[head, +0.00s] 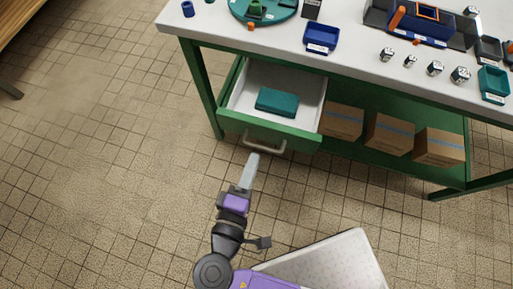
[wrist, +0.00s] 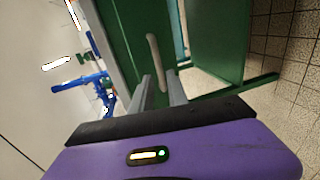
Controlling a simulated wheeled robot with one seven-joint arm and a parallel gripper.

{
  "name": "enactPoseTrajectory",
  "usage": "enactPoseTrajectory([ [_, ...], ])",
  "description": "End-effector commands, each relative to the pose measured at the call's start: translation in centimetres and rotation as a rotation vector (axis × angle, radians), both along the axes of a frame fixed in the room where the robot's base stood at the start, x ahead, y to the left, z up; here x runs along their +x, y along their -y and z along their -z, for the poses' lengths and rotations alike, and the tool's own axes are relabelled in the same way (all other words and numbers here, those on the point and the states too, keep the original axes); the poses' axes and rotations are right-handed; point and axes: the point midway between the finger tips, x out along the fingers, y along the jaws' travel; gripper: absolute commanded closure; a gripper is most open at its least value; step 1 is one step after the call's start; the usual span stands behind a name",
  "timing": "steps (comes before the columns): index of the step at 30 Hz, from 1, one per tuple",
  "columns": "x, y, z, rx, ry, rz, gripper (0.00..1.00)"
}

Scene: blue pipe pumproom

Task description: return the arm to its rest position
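My gripper (head: 254,157) reaches up toward the front of the open drawer, close to its pale bar handle (head: 265,147). In the wrist view the two grey fingers of my gripper (wrist: 160,77) stand apart, with a gap between them. The drawer handle (wrist: 154,52) shows in line with that gap; I cannot tell whether its end lies between the fingertips or just beyond. Nothing else shows between the fingers. My arm is stretched out in front of my base.
The green drawer (head: 235,123) is pulled out and holds a teal box (head: 277,102). The workbench top (head: 350,68) carries a blue bin (head: 321,38), several small metal parts and trays. Several cardboard boxes (head: 390,133) sit on the lower shelf. The tiled floor (head: 110,170) at left is clear.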

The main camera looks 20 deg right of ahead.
Motion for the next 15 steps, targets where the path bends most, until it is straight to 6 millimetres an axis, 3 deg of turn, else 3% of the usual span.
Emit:
enactPoseTrajectory([
  [6, -1.22, -0.86, -0.31, 0.001, 0.001, 0.000, 0.80],
  [15, -1.26, -0.89, -0.31, 0.001, 0.000, 0.001, 0.80],
])
